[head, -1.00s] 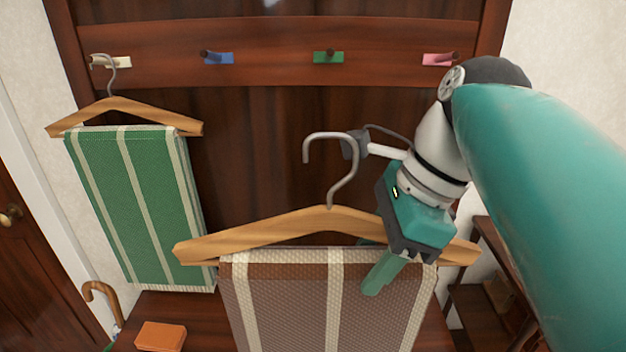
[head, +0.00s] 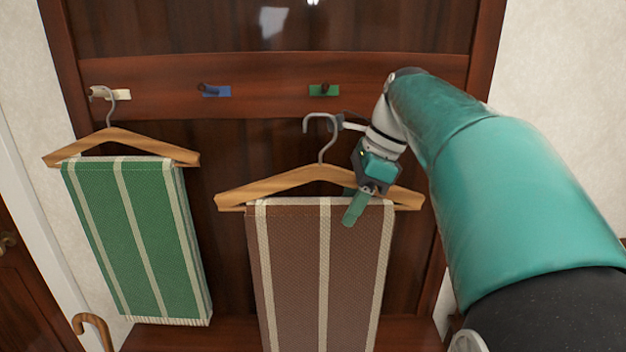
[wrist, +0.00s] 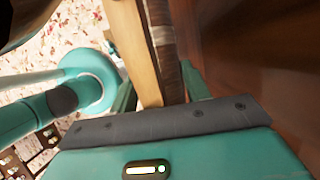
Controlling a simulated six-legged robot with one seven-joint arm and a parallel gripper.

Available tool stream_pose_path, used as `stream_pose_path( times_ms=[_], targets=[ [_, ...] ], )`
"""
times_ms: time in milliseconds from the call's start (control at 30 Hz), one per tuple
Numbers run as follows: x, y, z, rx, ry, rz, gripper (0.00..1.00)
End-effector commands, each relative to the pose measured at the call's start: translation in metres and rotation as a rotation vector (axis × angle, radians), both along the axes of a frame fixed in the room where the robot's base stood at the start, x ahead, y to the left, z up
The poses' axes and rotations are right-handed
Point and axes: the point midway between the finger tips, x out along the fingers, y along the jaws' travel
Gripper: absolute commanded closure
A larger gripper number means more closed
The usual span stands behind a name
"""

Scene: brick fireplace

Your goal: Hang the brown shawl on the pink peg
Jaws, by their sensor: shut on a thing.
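The brown shawl (head: 340,270) with cream stripes hangs folded over a wooden hanger (head: 290,182) with a grey metal hook (head: 322,122). My gripper (head: 355,203) is shut on the hanger's right arm, at the top of the shawl. The hook's open end points left, a little below the green peg in the picture; I cannot tell its depth from the board. In the wrist view the hanger's wood (wrist: 136,50) runs up from the jaws, with a strip of the shawl (wrist: 166,60) beside it. The pink peg is hidden behind my arm.
The rail holds a white peg (head: 122,95), a blue peg (head: 215,91) and a green peg (head: 323,90). A green striped shawl (head: 130,235) hangs on the white peg at left. A cane handle (head: 92,325) stands at lower left.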

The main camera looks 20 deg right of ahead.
Motion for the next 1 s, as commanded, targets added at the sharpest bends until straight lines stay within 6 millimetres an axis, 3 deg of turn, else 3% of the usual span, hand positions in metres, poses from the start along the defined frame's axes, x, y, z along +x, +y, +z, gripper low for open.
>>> stream_pose_path(
  times_ms=[300,1000],
  targets=[
    [0.057,-0.024,0.000,-0.001,-0.001,-0.002,1.00],
    [0.101,-0.042,0.000,0.001,-0.001,0.000,1.00]
  ],
)
